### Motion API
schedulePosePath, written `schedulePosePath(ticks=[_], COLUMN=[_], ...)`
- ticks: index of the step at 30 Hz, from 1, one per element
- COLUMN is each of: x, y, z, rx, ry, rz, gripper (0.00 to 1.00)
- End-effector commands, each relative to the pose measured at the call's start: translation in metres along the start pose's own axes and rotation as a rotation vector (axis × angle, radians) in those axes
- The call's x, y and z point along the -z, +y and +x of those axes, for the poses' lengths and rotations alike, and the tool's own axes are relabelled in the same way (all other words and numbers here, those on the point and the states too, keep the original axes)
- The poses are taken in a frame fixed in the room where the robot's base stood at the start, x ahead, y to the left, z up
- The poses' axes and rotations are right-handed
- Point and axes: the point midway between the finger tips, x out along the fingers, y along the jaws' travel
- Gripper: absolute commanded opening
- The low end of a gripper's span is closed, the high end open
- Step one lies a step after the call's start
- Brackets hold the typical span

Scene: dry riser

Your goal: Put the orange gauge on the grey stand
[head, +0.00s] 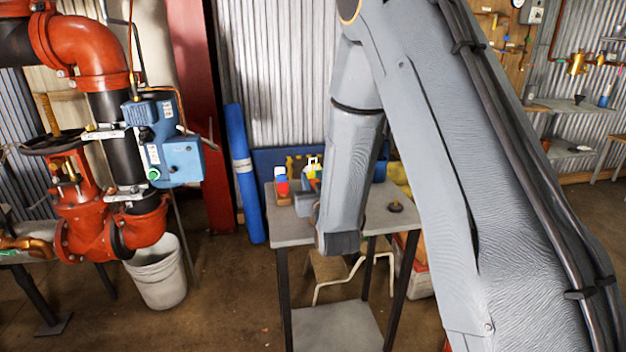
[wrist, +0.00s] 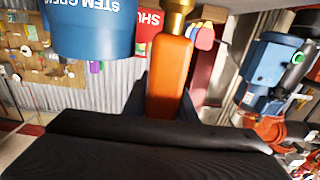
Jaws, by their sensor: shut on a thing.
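In the wrist view, my gripper (wrist: 164,104) is shut on the orange gauge (wrist: 170,70), an orange body with a brass neck at the top of the picture. The dark fingers show on both sides of its lower part. In the head view my arm hides the gripper and the gauge. A grey-topped table with dark legs (head: 290,232) stands behind my arm. I cannot make out a separate grey stand for sure; a small grey block (head: 305,204) on the table is partly hidden by my arm.
In the wrist view, a blue "STEM GREASE" tub (wrist: 90,30) is close to the gauge. Red pipework (head: 90,195) and a white bucket (head: 158,275) stand at left.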

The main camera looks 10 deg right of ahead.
Motion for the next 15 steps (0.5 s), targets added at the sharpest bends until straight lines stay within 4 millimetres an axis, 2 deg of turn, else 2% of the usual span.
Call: schedulePosePath(ticks=[10,11,13,15], x=[-0.0027,-0.0029,-0.0023,-0.0022], y=[-0.0001,-0.0001,-0.0001,0.0000], z=[0.0005,0.0002,0.0001,0.0001], rx=[0.000,0.000,0.000,0.000], ry=[0.002,0.001,0.001,0.001], rz=[0.000,0.000,0.000,0.000], gripper=[0.00,0.28,0.40,0.44])
